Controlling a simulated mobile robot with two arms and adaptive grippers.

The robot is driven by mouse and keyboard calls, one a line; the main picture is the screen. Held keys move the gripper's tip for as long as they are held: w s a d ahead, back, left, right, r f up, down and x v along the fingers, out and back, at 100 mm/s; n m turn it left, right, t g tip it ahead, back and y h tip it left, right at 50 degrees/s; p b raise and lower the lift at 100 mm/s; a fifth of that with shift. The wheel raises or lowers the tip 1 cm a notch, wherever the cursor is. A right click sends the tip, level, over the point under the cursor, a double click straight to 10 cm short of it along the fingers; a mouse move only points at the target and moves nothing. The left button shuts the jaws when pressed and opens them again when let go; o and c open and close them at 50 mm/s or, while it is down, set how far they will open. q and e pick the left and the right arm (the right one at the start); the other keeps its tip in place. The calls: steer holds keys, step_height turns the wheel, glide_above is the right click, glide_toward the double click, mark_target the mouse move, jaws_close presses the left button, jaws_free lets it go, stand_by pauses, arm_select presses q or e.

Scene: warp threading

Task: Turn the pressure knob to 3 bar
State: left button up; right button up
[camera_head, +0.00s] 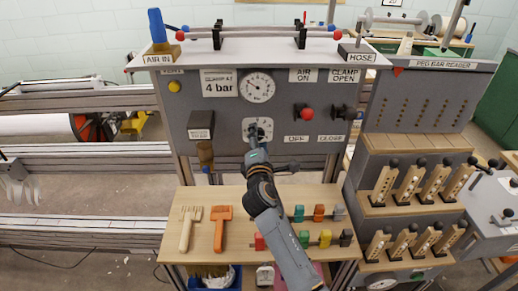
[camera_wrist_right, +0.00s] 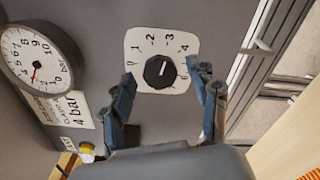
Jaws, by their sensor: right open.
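The pressure knob (camera_wrist_right: 160,71) is black and sits on a white dial plate (camera_wrist_right: 146,42) with numbers around it. In the head view, my right gripper (camera_head: 256,138) is in front of the dial plate (camera_head: 267,123) and hides much of the knob. A round gauge (camera_head: 257,86) is above it, and the gauge also shows in the wrist view (camera_wrist_right: 40,50). My left gripper is out of view.
A "4 bar" label (camera_head: 219,83) is beside the gauge. A red button (camera_head: 307,114) and a black knob (camera_head: 338,112) are to the right on the panel. A peg-bar rack (camera_head: 425,100) stands right.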

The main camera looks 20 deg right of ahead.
steer(key=v, duration=1.1)
steer(key=shift+s, duration=0.25)
steer(key=shift+a, duration=0.1)
